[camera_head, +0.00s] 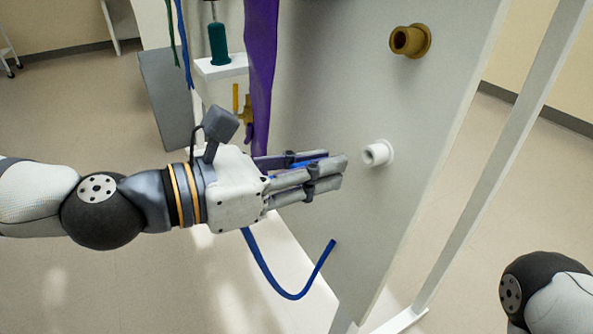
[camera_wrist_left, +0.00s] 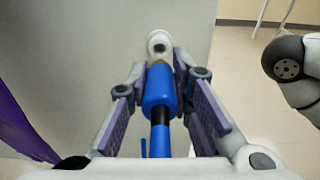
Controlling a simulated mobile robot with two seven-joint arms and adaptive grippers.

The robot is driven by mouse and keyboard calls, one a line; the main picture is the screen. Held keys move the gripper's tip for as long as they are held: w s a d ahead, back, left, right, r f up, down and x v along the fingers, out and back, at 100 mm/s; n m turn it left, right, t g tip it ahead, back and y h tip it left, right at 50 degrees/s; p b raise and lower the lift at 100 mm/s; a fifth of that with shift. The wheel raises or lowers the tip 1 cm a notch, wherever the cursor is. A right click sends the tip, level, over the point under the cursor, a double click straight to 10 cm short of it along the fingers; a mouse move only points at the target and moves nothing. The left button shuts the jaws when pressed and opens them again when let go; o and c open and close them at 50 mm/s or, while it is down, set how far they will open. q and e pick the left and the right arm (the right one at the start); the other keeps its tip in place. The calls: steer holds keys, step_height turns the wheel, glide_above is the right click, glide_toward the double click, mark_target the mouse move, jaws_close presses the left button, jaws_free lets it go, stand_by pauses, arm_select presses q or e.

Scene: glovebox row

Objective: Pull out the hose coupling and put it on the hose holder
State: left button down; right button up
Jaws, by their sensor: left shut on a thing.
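The blue hose coupling (camera_wrist_left: 160,90) is between the fingers of my left gripper (camera_head: 338,168), which is shut on it. In the left wrist view its brass-coloured tip points at a white round socket (camera_wrist_left: 159,43) on the panel. In the head view the white socket (camera_head: 378,153) shows an open mouth just beyond my fingertips, with a small gap between. The fingers hide most of the coupling in the head view. A brass-coloured socket (camera_head: 410,40) sits higher on the panel; I cannot tell which fitting is the hose holder. My right gripper is out of view.
A blue hose (camera_head: 285,291) loops below my left gripper to the panel's lower part. The pale panel (camera_head: 330,90) stands upright, with a white frame post (camera_head: 500,150) to its right. A purple strip (camera_head: 260,70) hangs behind my gripper. A green bottle (camera_head: 218,43) stands behind.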

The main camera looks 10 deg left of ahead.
arm_select(q)
steer(key=shift+x, duration=1.25)
steer(key=shift+b+x, duration=0.45)
steer(key=shift+x, duration=1.15)
stand_by(0.3)
steer(key=c, duration=1.3)
jaws_free()
steer(key=shift+c, duration=0.2)
steer(key=v, duration=0.7)
steer(key=shift+s+a+r, duration=0.1)
steer(key=shift+a+r, duration=0.05)
steer(key=shift+a, duration=0.05)
